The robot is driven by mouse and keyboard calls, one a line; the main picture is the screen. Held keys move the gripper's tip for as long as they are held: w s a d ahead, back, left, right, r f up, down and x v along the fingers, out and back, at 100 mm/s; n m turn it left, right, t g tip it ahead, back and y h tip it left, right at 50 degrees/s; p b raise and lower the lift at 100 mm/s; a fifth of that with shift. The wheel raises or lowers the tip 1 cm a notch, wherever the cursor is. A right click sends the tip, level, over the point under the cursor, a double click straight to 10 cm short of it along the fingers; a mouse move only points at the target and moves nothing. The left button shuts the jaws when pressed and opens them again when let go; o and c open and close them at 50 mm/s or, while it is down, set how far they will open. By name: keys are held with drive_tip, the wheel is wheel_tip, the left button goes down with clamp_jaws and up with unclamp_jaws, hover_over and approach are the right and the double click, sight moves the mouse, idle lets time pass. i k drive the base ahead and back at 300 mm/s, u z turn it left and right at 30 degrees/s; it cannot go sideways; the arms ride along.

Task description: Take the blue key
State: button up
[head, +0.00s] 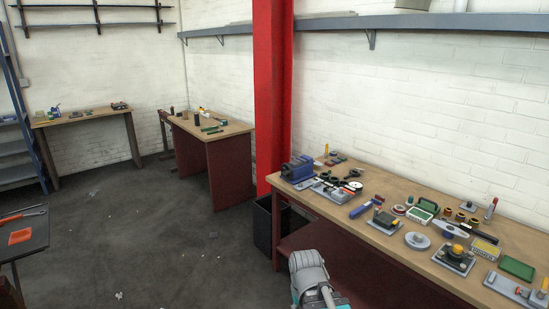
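I cannot make out a blue key for certain; the small objects are too far and too small. A long tool with a blue handle (365,207) lies on the right workbench (405,189), near its front edge. A blue vise-like block (298,168) stands at that bench's left end. Part of my grey arm shows at the bottom middle, in front of the bench. My gripper is not visible, so its fingers cannot be judged.
Green trays (517,268), a grey disc (417,241) and several small parts crowd the right bench. A red pillar (272,95) and a black bin (267,225) stand at its left end. Two other benches stand farther back. The grey floor (165,250) is open at left centre.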

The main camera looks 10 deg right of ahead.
sight(376, 201)
drive_tip(key=z, duration=0.45)
drive_tip(key=i, duration=1.2)
drive_tip(key=z, duration=0.45)
drive_tip(key=k, duration=0.9)
drive_tip(key=z, duration=0.15)
drive_tip(key=i, duration=0.8)
